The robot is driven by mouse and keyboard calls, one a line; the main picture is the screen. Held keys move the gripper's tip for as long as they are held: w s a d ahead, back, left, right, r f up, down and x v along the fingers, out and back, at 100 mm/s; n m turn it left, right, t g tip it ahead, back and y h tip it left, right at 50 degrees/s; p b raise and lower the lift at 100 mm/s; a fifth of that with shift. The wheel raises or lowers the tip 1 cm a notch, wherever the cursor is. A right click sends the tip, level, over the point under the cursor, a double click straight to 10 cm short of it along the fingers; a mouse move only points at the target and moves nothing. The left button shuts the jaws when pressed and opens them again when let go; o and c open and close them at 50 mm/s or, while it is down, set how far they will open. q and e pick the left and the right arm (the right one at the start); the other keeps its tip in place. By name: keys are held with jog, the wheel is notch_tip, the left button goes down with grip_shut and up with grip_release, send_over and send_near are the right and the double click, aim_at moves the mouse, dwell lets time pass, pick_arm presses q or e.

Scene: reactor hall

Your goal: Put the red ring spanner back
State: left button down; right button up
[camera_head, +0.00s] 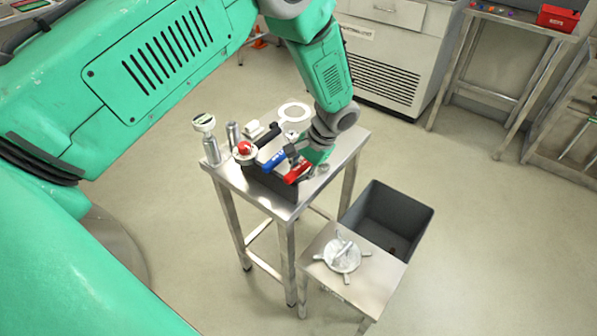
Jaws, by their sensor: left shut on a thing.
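The red ring spanner (298,171) shows as a short red handle at the front right of a dark grey block (268,184) on the steel table (333,178). My left gripper (302,159) reaches down over the table from above and is shut on the red spanner. The fingers and wrist hide part of the spanner, and I cannot tell whether it touches the block. A blue-handled tool (274,161) lies just left of the red one. My right gripper is not in view.
A black-handled tool (267,135), a red knob (244,148), metal cylinders (212,150) and a white ring (295,112) crowd the tabletop. A lower stand (378,284) holds a spoked metal part (342,256). A dark bin (424,225) stands beside it. Floor at right is clear.

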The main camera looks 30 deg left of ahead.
pick_arm(q)
jog(key=shift+a+f, duration=0.1)
jog(key=shift+a, duration=0.05)
dwell(0.3)
jog(key=shift+s+f, duration=0.1)
jog(key=c, duration=1.6)
grip_release()
notch_tip(320, 180, up, 6)
jog(key=p, duration=0.4)
jog(key=shift+p, duration=0.35)
